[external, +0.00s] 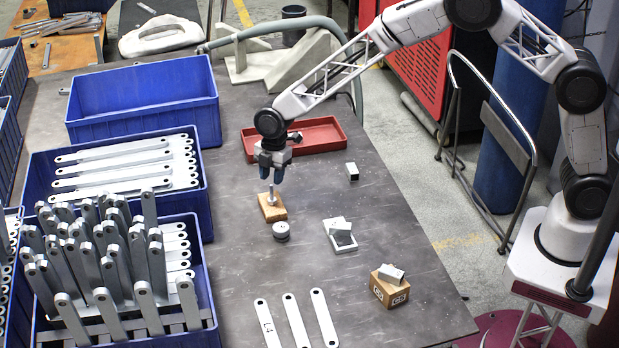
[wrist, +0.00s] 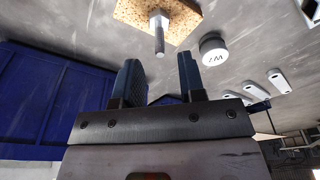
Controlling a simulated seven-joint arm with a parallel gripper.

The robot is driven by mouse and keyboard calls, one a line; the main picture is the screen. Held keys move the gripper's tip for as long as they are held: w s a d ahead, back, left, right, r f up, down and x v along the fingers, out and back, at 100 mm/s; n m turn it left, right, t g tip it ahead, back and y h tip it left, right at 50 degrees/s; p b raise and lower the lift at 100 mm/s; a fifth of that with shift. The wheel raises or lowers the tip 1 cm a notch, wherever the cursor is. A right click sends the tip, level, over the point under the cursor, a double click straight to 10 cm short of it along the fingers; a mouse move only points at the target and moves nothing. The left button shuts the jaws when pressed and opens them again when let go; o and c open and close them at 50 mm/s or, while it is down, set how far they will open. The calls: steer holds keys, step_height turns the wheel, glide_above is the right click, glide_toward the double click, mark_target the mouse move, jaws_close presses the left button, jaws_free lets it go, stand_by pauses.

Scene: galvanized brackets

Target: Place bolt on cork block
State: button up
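The cork block (external: 273,213) lies on the grey table below my gripper; it also shows at the top of the wrist view (wrist: 184,22). The metal bolt (external: 271,195) stands upright on the block, its head against the cork and its shank pointing up; in the wrist view (wrist: 159,40) its shank tip points toward the gap between my fingers. My gripper (external: 271,179) is above the bolt, fingers apart and empty, clear of the bolt. The two dark blue fingers show in the wrist view (wrist: 158,62).
A round metal weight (external: 281,231) sits just in front of the block. Blue crates (external: 205,105) with metal brackets line the left. A red tray (external: 332,145) lies behind. A wooden cube (external: 385,294) and loose brackets (external: 296,320) lie toward the front.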

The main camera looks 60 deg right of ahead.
step_height(320, 180, up, 6)
steer(key=shift+d, duration=0.45)
stand_by(0.5)
steer(key=s+d+r+m+t, duration=0.1)
steer(key=s+d+r+m, duration=0.3)
steer(key=s+d+r, duration=0.65)
steer(key=s+d+r+m, duration=0.5)
steer(key=s+d+r, duration=0.3)
steer(key=s+r, duration=0.45)
steer(key=s+d+m, duration=0.3)
steer(key=s+d, duration=0.1)
steer(key=s, duration=0.6)
steer(key=s+d+r+m+t+h, duration=0.1)
steer(key=s+d+m, duration=0.2)
steer(key=s, duration=0.8)
steer(key=s+d+m, duration=0.3)
steer(key=s+d, duration=0.1)
steer(key=s, duration=0.7)
steer(key=shift+d+r+t+h, duration=0.3)
steer(key=shift+d+h, duration=0.1)
